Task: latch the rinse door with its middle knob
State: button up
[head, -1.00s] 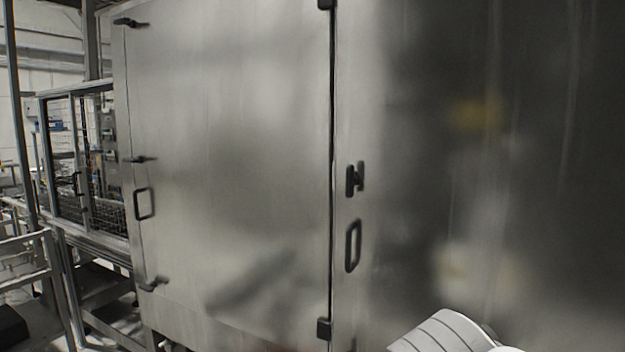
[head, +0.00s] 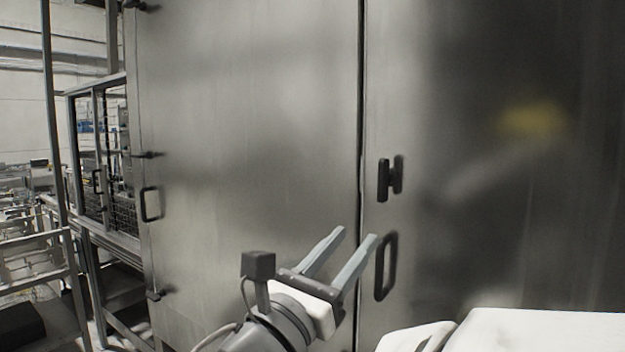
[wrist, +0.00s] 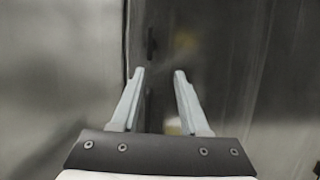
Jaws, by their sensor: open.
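A dark H-shaped knob (head: 390,178) sits on the right steel panel beside the dark vertical seam. Below it is a dark upright pull handle (head: 386,266). No label shows which panel is the rinse door. My gripper (head: 357,234) is open and empty, its two pale fingers pointing at the seam, below and left of the knob. In the wrist view my gripper (wrist: 159,74) is open too, and a small dark shape, probably the knob (wrist: 151,42), shows beyond and above the fingertips. Whether the knob is latched cannot be told.
The large left steel door (head: 250,120) has several dark latches along its left edge, including a middle one (head: 148,155), and a pull handle (head: 150,204). A railing (head: 40,262) and a framed cage (head: 100,150) stand at far left. The space before the panels looks clear.

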aim_at(380, 178)
jog(key=shift+n+t, duration=0.5)
jog(key=p+x, duration=0.1)
jog(key=x, duration=0.4)
jog(key=a+p+x, duration=0.1)
jog(key=x, duration=0.5)
jog(key=p+x, duration=0.1)
jog(key=x, duration=0.5)
jog(key=shift+w+a+r+p, duration=0.25)
jog(key=shift+w+r+p, duration=0.1)
jog(key=shift+w+r, duration=0.1)
grip_shut()
